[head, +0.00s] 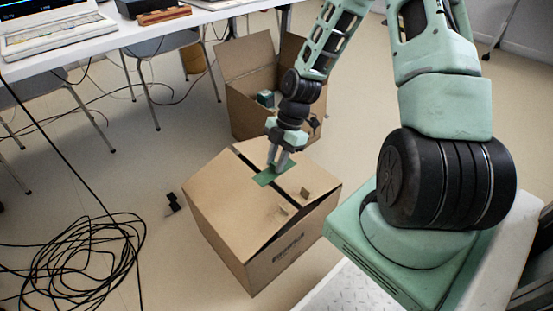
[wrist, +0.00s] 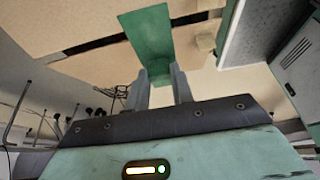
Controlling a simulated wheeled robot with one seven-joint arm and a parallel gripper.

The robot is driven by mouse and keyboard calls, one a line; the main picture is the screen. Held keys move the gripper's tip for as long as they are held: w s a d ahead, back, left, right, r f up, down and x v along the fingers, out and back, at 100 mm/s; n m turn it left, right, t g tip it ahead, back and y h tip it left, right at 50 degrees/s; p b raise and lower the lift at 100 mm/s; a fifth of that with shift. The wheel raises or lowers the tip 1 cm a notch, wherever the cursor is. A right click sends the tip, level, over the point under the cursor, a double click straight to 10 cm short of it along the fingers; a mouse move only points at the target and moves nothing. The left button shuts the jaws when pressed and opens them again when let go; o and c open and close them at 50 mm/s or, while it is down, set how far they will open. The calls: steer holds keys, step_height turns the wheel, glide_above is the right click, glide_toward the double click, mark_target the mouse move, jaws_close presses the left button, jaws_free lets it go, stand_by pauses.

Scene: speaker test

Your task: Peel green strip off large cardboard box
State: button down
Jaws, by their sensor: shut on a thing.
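The large cardboard box (head: 222,203) stands on the floor in the middle of the head view, its top flaps nearly closed with a dark gap between them. The green strip (head: 265,178) lies across that gap. In the wrist view the green strip (wrist: 147,32) runs over the box top (wrist: 85,22) and down to my fingers. My gripper (head: 277,163) is above the box top, shut on the near end of the strip. The held end is partly hidden between the fingertips (wrist: 160,80).
An open cardboard box (head: 243,62) with things inside stands behind the large box. A coiled black cable (head: 85,255) lies on the floor at left. A small black object (head: 173,203) lies left of the box. A white table (head: 110,38) is at the upper left.

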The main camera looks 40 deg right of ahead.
steer(key=shift+r+p, duration=0.65)
step_height(320, 180, up, 8)
steer(key=p, duration=0.8)
steer(key=shift+f, duration=0.15)
stand_by(0.4)
